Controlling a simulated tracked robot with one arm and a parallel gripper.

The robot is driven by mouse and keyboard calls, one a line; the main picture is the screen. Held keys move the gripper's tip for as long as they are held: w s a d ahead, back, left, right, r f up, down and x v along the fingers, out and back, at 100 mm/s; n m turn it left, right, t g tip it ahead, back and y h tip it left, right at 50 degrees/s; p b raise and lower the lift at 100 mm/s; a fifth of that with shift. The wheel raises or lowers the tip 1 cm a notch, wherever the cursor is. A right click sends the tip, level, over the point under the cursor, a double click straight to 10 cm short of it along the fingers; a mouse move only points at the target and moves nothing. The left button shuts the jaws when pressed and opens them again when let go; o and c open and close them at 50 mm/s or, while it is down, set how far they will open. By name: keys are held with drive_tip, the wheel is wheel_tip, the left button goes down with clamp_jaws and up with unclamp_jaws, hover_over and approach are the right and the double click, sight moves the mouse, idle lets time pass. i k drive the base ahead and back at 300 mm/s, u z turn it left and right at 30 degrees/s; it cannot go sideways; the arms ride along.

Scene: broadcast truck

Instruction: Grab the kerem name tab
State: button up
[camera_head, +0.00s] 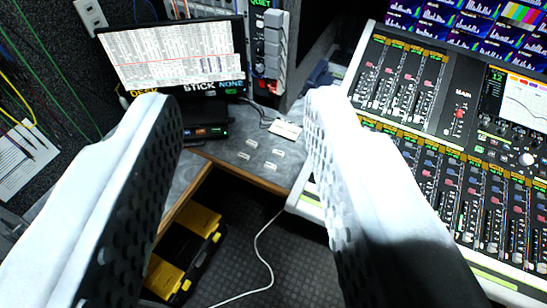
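Several small pale tabs lie on the grey desk (220,150) between my fingers in the picture: a back-left tab (252,143), a front-left tab (244,156), a back-right tab (278,153) and a front-right tab (270,165). They are too small for any lettering to be read, so I cannot tell which one is the kerem name tab. My gripper (243,98) is open, with a white finger with a dark, dimpled inner pad on each side. Nothing is between the pads. The tabs are beyond the fingers, apart from them.
A monitor (170,62) stands at the back left of the desk. A white card (286,129) lies behind the tabs. A large mixing console (440,140) fills the right. Below the wooden desk edge are a black-and-yellow case (185,250) and a white cable (262,250) on the floor.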

sight(272, 166)
drive_tip(key=u, duration=0.1)
drive_tip(key=k, duration=0.35)
drive_tip(key=z, duration=0.65)
drive_tip(key=i, duration=1.1)
drive_tip(key=z, duration=0.3)
